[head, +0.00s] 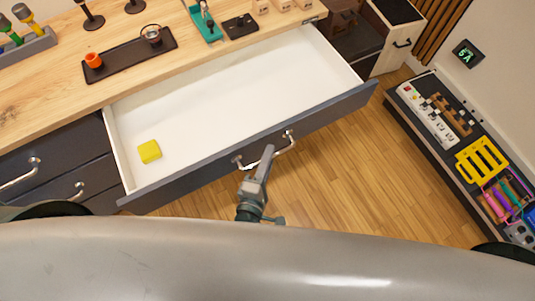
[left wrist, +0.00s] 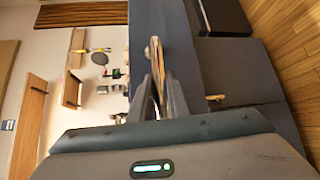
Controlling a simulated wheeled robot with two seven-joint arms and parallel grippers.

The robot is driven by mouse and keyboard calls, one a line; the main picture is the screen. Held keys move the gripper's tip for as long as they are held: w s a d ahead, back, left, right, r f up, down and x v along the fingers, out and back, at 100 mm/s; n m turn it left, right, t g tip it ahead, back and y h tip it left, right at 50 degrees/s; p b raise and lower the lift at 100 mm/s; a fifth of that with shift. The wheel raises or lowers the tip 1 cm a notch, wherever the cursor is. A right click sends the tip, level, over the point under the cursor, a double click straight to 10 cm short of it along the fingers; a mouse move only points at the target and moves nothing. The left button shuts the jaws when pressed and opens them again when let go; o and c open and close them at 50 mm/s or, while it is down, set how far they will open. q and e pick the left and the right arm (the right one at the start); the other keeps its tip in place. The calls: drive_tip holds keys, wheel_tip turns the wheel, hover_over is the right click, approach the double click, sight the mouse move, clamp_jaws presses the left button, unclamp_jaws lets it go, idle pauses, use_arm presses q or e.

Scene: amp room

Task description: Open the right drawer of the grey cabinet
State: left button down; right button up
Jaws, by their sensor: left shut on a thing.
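The grey cabinet's right drawer (head: 230,100) is pulled well out, with its white inside showing and a yellow block (head: 149,151) lying in its front left corner. Its dark front carries a curved metal handle (head: 285,146). My left gripper (head: 266,160) is at the middle of this handle, shut on it. In the left wrist view the two fingers (left wrist: 156,92) close around the handle (left wrist: 155,50). My right gripper shows in neither view.
The wooden top (head: 60,110) holds a dark tray (head: 130,56) with an orange cup. Closed drawers (head: 60,165) are on the left. A low shelf unit (head: 440,140) with tools stands at right. Wooden floor (head: 350,170) is clear between.

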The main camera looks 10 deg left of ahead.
use_arm(q)
drive_tip(key=c, duration=1.7)
unclamp_jaws()
drive_tip(key=shift+s, duration=0.5)
drive_tip(key=p+v, duration=0.1)
drive_tip(key=v, duration=1.5)
drive_tip(key=shift+s+a, duration=0.15)
drive_tip(key=shift+s, duration=0.05)
